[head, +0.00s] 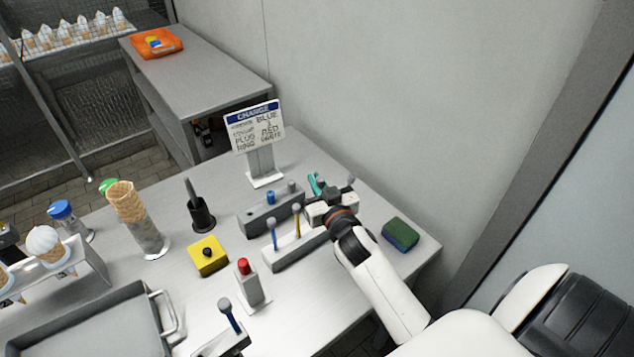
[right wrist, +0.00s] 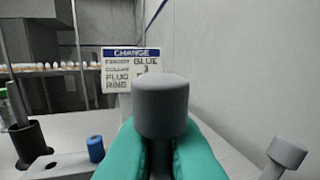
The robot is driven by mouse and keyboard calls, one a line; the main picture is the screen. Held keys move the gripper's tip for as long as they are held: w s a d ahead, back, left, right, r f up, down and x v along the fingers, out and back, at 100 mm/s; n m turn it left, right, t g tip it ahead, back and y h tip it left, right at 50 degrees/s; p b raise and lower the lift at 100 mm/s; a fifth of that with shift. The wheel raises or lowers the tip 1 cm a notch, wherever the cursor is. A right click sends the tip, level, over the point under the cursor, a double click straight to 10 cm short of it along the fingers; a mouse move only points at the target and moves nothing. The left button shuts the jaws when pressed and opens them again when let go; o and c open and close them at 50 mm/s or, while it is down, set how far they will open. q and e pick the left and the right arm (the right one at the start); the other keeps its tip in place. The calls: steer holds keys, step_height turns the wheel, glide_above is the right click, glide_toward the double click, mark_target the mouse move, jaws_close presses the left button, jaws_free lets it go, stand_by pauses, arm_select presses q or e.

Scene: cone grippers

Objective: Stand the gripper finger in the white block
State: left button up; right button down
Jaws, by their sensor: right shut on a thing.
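The white block (head: 290,255) stands in the middle of the table, with a blue pin and a yellow pin, both grey-headed, upright in it. Another grey-headed piece (right wrist: 287,152) stands to the right of the fingers. My left gripper is not in view.
A grey block (head: 265,219) with a blue plug stands just behind the white block. A sign (head: 254,125) stands at the back. A yellow box (head: 208,255), a red-topped post (head: 246,285) and a black cup (head: 202,215) are left. A green-blue sponge (head: 401,235) lies right.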

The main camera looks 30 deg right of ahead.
steer(key=shift+f+b, duration=1.7)
steer(key=shift+f, duration=0.55)
steer(key=c, duration=1.5)
jaws_free()
steer(key=s, duration=0.4)
steer(key=s+a+b, duration=0.1)
steer(key=s, duration=0.3)
steer(key=s+a, duration=0.1)
steer(key=s, duration=0.2)
steer(key=shift+s+a+r, duration=0.15)
steer(key=shift+s, duration=0.25)
